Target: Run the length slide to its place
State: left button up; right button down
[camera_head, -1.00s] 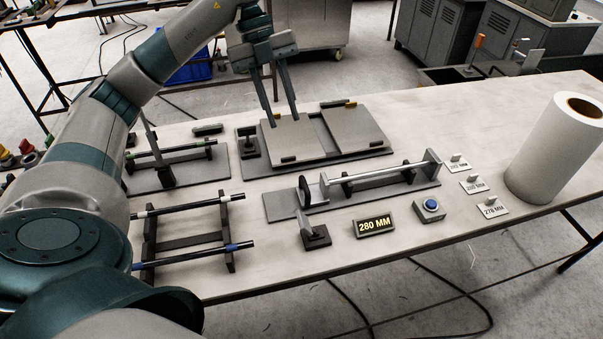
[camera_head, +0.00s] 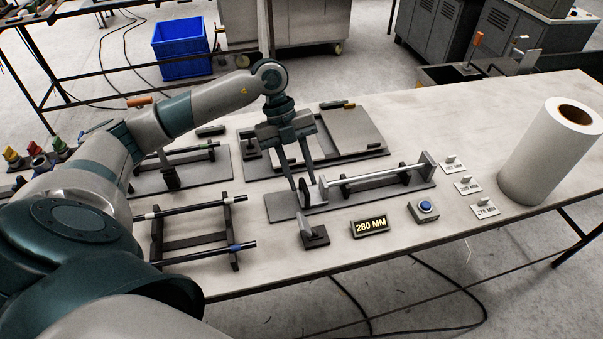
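The measuring fixture is a long grey base (camera_head: 280,206) with a pale rod (camera_head: 375,173) raised along it and an upright end plate (camera_head: 428,163) at its right. The length slide, with a dark disc (camera_head: 305,193) and a pale block (camera_head: 322,187), is at the rod's left end. My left gripper (camera_head: 305,187) points down at the slide. Its two fingers are apart, one on each side of the dark disc. I cannot tell whether they touch it. My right gripper is not in view.
A white roll (camera_head: 545,155) stands at right. A rack with dark rods (camera_head: 195,245) is at left. The back right tabletop is clear.

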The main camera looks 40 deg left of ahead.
pick_arm(q)
jog(key=shift+d+f, duration=0.2)
jog(key=shift+f, duration=0.2)
grip_shut()
jog(key=shift+s+a+f, duration=0.1)
jog(key=shift+s+a, duration=0.25)
jog(key=shift+s, duration=0.1)
jog(key=s+a+b, duration=0.1)
jog(key=s+a, duration=0.1)
jog(key=s+a+b, duration=0.1)
jog(key=s+a, duration=0.1)
jog(key=s, duration=0.1)
jog(key=shift+a, duration=0.15)
